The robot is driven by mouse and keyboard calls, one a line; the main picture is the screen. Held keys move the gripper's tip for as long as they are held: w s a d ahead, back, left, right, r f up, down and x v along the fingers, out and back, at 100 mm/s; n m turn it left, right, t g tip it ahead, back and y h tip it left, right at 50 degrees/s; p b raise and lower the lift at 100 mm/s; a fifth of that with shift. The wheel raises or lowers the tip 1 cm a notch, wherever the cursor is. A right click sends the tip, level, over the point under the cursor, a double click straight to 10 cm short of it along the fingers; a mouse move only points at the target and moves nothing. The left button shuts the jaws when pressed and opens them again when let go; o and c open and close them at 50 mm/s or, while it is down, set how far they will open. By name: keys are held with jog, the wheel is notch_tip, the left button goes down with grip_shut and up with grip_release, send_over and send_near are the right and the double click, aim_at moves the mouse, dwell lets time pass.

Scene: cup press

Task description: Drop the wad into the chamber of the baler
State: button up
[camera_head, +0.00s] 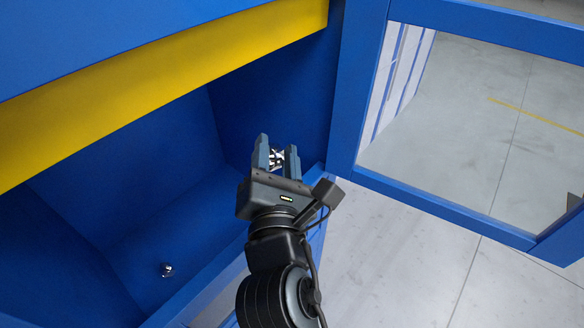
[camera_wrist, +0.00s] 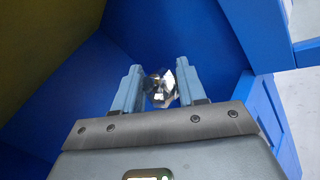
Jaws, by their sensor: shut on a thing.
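The wad (camera_wrist: 159,88) is a small, crumpled, shiny silver lump. My gripper (camera_head: 277,158) is shut on it, with one finger on each side. In the head view the wad (camera_head: 276,159) shows between the fingertips, partly covered by them. The baler is blue with a yellow beam (camera_head: 160,75) across the top of its opening. Its chamber (camera_head: 150,215) has blue walls and floor. My gripper is at the right end of the chamber opening, near the right side wall; how far inside it reaches, I cannot tell.
Another small silver lump (camera_head: 167,270) lies on the chamber floor at the lower left. An open blue door frame (camera_head: 345,90) stands right of the chamber. A blue front sill (camera_head: 215,265) edges the opening. Grey floor is clear at lower right.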

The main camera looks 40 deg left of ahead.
jog(key=a+b, duration=0.3)
jog(key=a, duration=0.6)
jog(key=shift+w, duration=0.35)
jog(key=shift+a, duration=0.1)
jog(key=o, duration=1.1)
jog(key=v, duration=0.8)
jog(key=shift+w, duration=0.1)
